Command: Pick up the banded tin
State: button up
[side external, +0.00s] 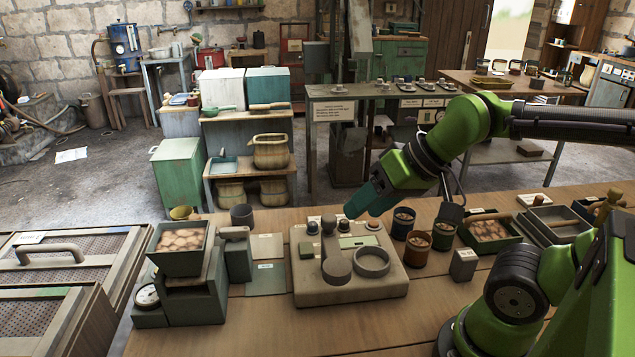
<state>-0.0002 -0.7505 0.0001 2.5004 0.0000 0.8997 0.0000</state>
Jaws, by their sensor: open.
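Three small round tins with brown contents stand together on the wooden bench, right of the beige device: a dark one (402,226) at the left, a reddish-brown one (417,246) in front, and a green one (443,238) at the right. I cannot tell from this view which carries the band. My gripper (350,210) is open, tilted down and left, above the back of the beige device. It is left of the tins and apart from them. Its fingers are small and dark here, and I see nothing held in it.
The beige device (350,283) has knobs and a round ring on top. A scale with a filled hopper (180,262) stands at its left. A small grey block (463,265) sits right of the tins. A green tray of brown lumps (490,232) and dark bins lie further right.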

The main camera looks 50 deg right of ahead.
dwell(0.3)
jog(key=o, duration=0.6)
jog(key=shift+d, duration=0.1)
jog(key=m+g+h, duration=0.2)
jog(key=g, duration=0.4)
send_over(403, 224)
jog(key=w, duration=0.2)
notch_tip(403, 224, down, 7)
jog(key=d+n+g, duration=0.1)
jog(key=d+n, duration=0.2)
jog(key=f, duration=1.1)
jog(key=shift+s+a+f, duration=0.2)
jog(key=shift+a+f, duration=0.05)
jog(key=shift+a, duration=0.05)
jog(key=shift+s+d+f, duration=0.1)
jog(key=shift+s+f, duration=0.1)
jog(key=shift+f, duration=1.15)
jog(key=shift+s+f, duration=0.15)
jog(key=shift+f, duration=1.2)
